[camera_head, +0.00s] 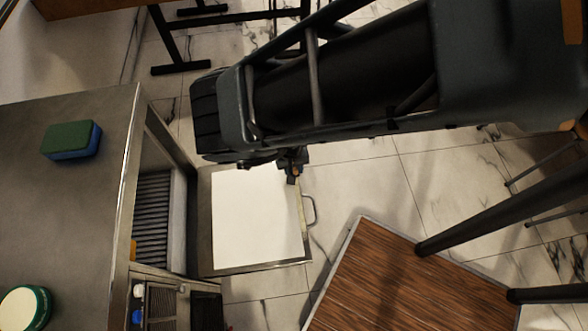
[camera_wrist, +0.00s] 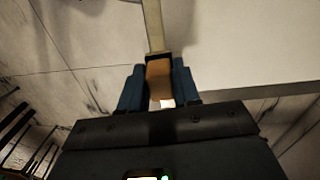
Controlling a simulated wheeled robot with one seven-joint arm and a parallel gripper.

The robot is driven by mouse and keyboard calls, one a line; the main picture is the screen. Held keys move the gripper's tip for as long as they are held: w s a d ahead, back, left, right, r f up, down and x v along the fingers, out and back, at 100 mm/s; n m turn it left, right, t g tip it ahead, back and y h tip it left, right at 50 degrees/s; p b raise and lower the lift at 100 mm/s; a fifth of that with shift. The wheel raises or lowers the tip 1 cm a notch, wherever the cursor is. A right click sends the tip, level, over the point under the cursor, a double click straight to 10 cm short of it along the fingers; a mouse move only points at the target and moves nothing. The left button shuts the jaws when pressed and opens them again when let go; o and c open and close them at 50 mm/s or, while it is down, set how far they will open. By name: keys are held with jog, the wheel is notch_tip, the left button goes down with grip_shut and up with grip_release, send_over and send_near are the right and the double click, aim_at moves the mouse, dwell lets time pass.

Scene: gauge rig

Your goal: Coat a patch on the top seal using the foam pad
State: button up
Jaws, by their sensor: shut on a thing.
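My gripper (camera_wrist: 160,90) is shut on a small orange-brown block with a dark far end, which looks like the foam pad (camera_wrist: 159,72). Its blue fingers are on either side of the block. A pale beige strip, which looks like the top seal (camera_wrist: 153,25), runs away from the block's dark end along the edge of a white panel. In the head view the pad (camera_head: 294,172) is small and partly covered by my arm, near the far corner of the open door (camera_head: 255,215). The strip (camera_head: 299,225) lies along the door's handle side. I cannot tell whether pad and strip touch.
A green and blue sponge (camera_head: 71,140) and a white and green round tub (camera_head: 24,308) stand on the metal counter (camera_head: 60,215). A door handle (camera_head: 311,209) sticks out. A wood-topped table (camera_head: 400,285) is at the lower right. Marble floor lies between.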

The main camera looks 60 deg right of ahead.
jog(key=shift+w+d+b, duration=0.8)
jog(key=shift+w+d, duration=0.05)
jog(key=shift+d, duration=0.2)
jog(key=w+d+b, duration=0.1)
jog(key=d+b, duration=0.1)
jog(key=shift+w+f+b, duration=0.2)
jog(key=shift+w+b, duration=0.15)
jog(key=shift+b, duration=0.05)
jog(key=shift+w+d+r, duration=0.15)
jog(key=shift+w+d, duration=0.05)
jog(key=shift+d, duration=0.15)
notch_tip(320, 180, up, 6)
jog(key=p, duration=0.4)
jog(key=shift+w+a, duration=0.15)
notch_tip(320, 180, up, 3)
jog(key=shift+w+p, duration=0.1)
jog(key=shift+p, duration=1.15)
